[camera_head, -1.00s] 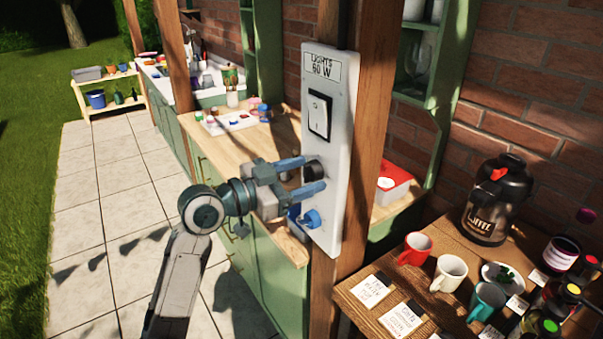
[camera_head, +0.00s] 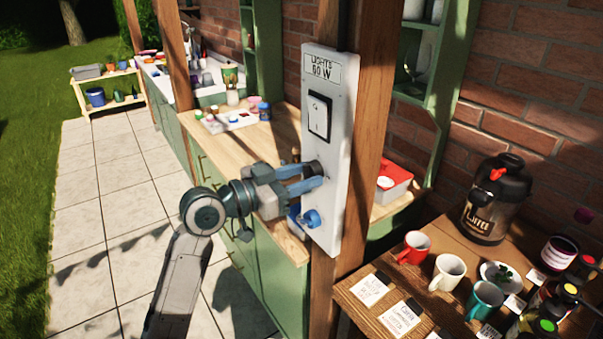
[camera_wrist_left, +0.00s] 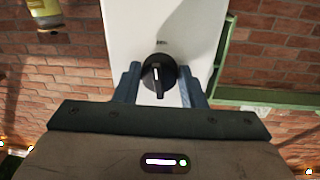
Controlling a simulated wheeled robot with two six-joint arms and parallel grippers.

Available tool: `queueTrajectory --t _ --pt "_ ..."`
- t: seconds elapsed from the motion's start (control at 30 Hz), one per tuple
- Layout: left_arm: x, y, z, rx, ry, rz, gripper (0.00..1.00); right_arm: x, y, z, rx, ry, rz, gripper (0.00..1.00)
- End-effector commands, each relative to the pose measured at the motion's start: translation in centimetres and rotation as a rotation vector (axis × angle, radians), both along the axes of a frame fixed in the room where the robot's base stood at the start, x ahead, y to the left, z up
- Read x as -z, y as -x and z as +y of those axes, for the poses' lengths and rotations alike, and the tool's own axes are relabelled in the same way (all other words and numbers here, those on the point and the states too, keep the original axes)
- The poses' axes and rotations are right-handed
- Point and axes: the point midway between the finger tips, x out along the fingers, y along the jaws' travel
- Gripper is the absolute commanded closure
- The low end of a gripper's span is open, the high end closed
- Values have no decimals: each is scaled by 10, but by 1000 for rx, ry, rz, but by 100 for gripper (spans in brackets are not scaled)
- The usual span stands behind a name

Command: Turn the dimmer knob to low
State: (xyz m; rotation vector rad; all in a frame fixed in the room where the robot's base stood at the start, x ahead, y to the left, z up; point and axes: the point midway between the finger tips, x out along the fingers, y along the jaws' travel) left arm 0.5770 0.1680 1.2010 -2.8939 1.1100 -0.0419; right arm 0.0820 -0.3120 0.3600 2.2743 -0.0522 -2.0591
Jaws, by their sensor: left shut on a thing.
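The dimmer knob (camera_wrist_left: 158,73) is black and round, with a pale pointer line that looks near vertical in the left wrist view. It sits on a white switch panel (camera_head: 342,200) on a wooden post. My left gripper (camera_head: 316,175) reaches the panel from the left, its blue fingers shut on the knob, one on each side. In the head view the fingers hide most of the knob. My right gripper is not seen.
A wooden table (camera_head: 372,332) at right holds a coffee flask (camera_head: 487,205), a red mug (camera_head: 413,246), other mugs, cards and jars. A counter (camera_head: 262,140) with a white tray stands behind the post. Open paving (camera_head: 110,240) lies to the left.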

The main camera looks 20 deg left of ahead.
Motion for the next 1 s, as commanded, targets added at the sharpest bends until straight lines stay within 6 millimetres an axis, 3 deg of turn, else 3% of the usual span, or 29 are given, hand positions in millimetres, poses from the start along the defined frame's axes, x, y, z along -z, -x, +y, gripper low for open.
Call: queueTrajectory --t 1.0 --pt "-4 3 -4 0 751 587 86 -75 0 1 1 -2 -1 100"
